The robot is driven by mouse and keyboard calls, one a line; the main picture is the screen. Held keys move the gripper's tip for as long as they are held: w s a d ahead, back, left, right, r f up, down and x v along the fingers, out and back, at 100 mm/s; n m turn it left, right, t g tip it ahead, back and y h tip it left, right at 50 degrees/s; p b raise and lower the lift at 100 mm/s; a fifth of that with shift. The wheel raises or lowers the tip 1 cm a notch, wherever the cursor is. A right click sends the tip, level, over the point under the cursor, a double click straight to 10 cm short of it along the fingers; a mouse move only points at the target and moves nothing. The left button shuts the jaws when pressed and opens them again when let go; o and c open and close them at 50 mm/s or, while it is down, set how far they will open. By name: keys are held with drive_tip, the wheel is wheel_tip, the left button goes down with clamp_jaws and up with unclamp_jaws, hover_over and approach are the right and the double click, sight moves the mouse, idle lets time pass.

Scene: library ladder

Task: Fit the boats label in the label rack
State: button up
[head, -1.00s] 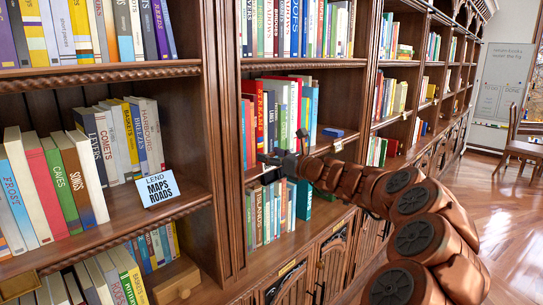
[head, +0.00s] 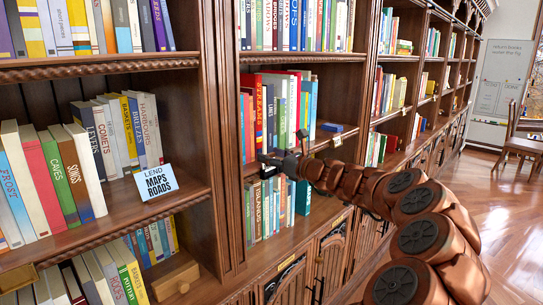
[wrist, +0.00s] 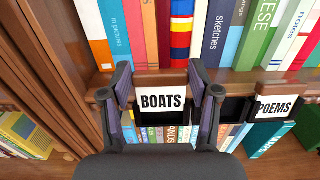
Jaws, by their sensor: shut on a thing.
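The boats label (wrist: 161,103) is a white card with black letters, upright in the wrist view at the shelf's front edge. My gripper (wrist: 162,100) is shut on it, with one dark finger at each side. The label rack (wrist: 236,108) shows as a dark holder along the shelf edge, with an empty-looking dark stretch right of the label. I cannot tell whether the label's lower edge is inside the rack. In the head view my gripper (head: 283,160) is at the middle shelf's edge, and the label is not clear there.
A poems label (wrist: 275,108) sits to the right on the same edge. Books (wrist: 180,35) stand close behind my gripper, and more books (head: 268,210) stand on the shelf below. A wooden upright (head: 222,150) is to the left.

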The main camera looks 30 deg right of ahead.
drive_tip(key=shift+s+f+b, duration=0.15)
drive_tip(key=shift+f+b, duration=0.25)
drive_tip(key=shift+f, duration=0.45)
drive_tip(key=o, duration=1.3)
drive_tip(key=shift+c, duration=0.2)
drive_tip(key=shift+s+d, duration=0.1)
drive_tip(key=v, duration=1.1)
drive_tip(key=shift+s, duration=0.4)
drive_tip(key=shift+d, duration=0.1)
